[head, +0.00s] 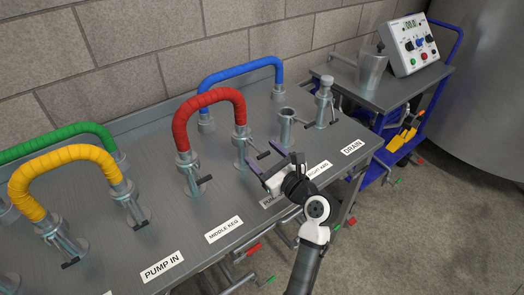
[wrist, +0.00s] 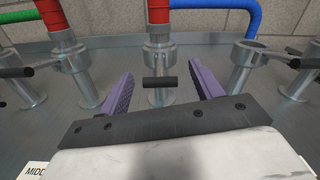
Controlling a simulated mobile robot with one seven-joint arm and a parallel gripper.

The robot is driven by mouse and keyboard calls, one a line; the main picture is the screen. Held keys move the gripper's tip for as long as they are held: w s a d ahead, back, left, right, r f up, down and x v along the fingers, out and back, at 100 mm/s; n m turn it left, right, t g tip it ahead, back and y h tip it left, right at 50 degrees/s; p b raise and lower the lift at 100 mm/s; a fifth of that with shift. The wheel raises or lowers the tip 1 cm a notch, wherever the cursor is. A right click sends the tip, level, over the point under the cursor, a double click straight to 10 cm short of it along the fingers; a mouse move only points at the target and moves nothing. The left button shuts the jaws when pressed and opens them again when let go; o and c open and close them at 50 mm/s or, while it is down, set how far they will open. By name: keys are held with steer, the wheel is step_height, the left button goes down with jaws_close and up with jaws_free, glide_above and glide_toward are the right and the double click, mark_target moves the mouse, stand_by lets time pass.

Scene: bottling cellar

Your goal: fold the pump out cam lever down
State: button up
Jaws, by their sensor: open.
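The pump out coupling is a grey metal post (wrist: 158,58) with one end of the red hose (head: 208,98) in its top. Its cam lever (wrist: 160,82) has a black crossbar handle and sticks out from the coupling toward me. In the wrist view the handle is between my two purple fingers, in front of the post. My gripper (head: 271,163) is open and holds nothing. It is in front of the pump out coupling and partly covers a label (head: 268,202) on the bench. Whether a finger touches the lever I cannot tell.
The middle keg post (head: 190,175), at the hose's other end, stands to the left. An open-topped post (head: 286,128) and a capped post (head: 325,100) stand to the right, with levers sticking out. Yellow (head: 70,160) and blue hoses (head: 240,70) arch nearby. A cart (head: 395,92) stands right.

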steer(key=shift+w+a, duration=0.35)
steer(key=shift+w, duration=0.1)
